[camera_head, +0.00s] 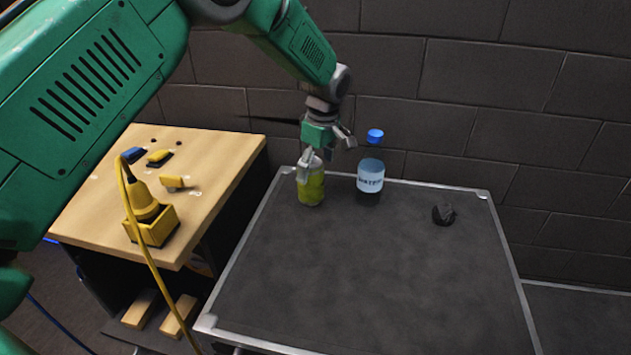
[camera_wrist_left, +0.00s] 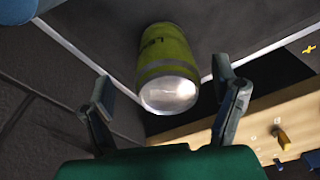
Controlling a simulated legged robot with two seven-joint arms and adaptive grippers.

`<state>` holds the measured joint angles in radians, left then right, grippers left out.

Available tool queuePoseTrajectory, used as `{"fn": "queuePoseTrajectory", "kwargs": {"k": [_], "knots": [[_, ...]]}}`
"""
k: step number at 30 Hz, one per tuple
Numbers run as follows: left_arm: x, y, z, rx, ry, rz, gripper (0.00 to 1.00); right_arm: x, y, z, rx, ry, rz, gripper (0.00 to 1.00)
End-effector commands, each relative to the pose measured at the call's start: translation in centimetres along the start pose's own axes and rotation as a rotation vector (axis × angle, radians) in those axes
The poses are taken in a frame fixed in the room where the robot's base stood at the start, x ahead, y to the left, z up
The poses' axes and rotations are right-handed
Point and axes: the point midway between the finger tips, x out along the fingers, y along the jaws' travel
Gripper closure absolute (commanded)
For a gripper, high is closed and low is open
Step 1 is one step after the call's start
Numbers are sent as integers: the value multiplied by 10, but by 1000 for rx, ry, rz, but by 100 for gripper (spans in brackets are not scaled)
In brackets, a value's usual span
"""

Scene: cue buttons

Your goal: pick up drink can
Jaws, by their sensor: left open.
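A yellow-green drink can (camera_head: 311,186) with a silver top stands upright on the dark table near its back left corner. My left gripper (camera_head: 325,158) is just above the can, pointing down at it, with one finger over the can's left side in the head view. In the left wrist view the can (camera_wrist_left: 166,60) lies between and beyond the open fingers of the left gripper (camera_wrist_left: 165,97), its silver lid facing the camera. I cannot tell whether a finger touches it. My right gripper is not in view.
A water bottle (camera_head: 370,178) with a blue cap stands close to the can's right. A black crumpled lump (camera_head: 443,214) lies farther right. A wooden bench (camera_head: 222,158) with a yellow tool (camera_head: 150,215) is at left. A brick wall rises behind. The table's front and middle are clear.

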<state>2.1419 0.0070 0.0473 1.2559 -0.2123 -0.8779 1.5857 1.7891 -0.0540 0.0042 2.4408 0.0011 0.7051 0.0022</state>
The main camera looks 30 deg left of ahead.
Motion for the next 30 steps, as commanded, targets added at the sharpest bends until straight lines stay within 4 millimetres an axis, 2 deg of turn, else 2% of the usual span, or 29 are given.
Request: {"fn": "queuePoseTrajectory", "kwargs": {"k": [7, 11, 17, 20, 21, 30], "knots": [[38, -3, -3, -1, -3, -4, 20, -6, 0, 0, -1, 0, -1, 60], [44, -2, -1, -1, 0, -2, 20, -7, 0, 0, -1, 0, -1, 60], [43, -2, 2, -1, 4, -2, 20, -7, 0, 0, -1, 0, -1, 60], [44, -2, 2, -1, 3, -2, 50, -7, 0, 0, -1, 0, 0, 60], [44, -2, 1, 0, 2, -2, 58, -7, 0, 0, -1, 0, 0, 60], [46, -2, -3, 0, -2, -2, 58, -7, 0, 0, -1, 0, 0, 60]]}}
